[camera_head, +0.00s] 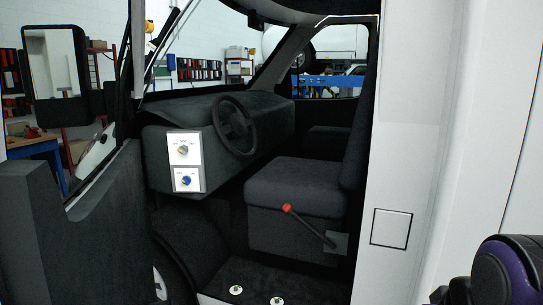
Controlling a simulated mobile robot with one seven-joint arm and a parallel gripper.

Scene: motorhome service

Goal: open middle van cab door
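The van cab door (75,235) stands swung open at the left, with its dark grey inner panel facing me. Its outer handle is not visible. The door opening is clear, so the cab inside shows. My gripper is not in view. Only a black and purple part of my arm (505,275) shows at the lower right corner, beside the white van body (455,150) and apart from the door.
Inside the cab are a steering wheel (235,125), a dark seat (297,185), a red-knobbed lever (308,226) and two white switch panels (184,150). A side mirror (55,62) and a blue workbench (35,147) are at the left.

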